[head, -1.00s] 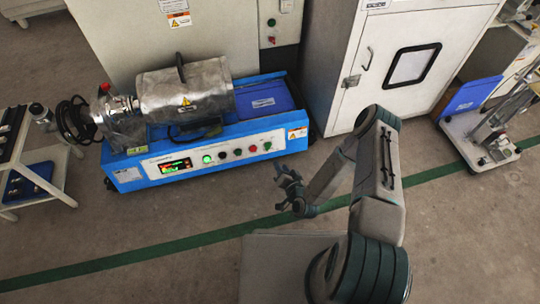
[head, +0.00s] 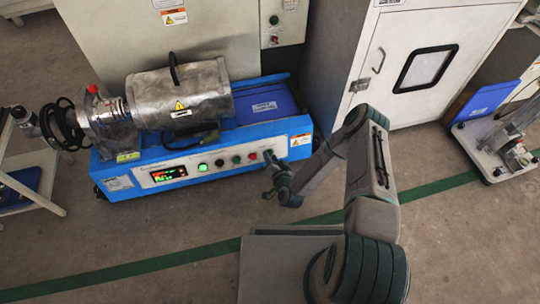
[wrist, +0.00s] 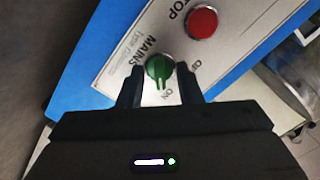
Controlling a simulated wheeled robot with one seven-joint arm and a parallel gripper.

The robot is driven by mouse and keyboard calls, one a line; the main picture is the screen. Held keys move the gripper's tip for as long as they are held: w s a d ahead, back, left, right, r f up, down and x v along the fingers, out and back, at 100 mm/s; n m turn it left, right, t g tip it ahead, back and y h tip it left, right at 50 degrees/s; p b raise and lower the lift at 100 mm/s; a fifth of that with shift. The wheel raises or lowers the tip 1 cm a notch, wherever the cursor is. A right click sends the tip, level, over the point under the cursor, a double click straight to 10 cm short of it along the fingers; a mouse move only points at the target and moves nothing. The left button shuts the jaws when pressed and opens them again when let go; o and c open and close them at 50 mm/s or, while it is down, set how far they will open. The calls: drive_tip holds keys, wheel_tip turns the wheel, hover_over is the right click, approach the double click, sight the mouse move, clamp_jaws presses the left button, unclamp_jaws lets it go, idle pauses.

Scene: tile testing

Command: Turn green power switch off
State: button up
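The green power switch (wrist: 158,68) is a round rotary knob on the machine's silver front panel, labelled MAINS. Its raised grip points roughly at the ON mark in the wrist view. My gripper (wrist: 159,72) is open, with one dark finger on each side of the knob and a visible gap to it on both sides. In the head view my gripper (head: 269,160) is at the right end of the panel and hides the switch.
A red STOP button (wrist: 202,22) sits close beside the switch. The blue machine (head: 125,193) carries a lit display (head: 169,174), a lit green button (head: 203,167) and other buttons. A white cabinet (head: 390,110) stands to the right. Open floor lies in front.

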drive_tip(key=shift+w, duration=0.2)
drive_tip(key=c, duration=0.6)
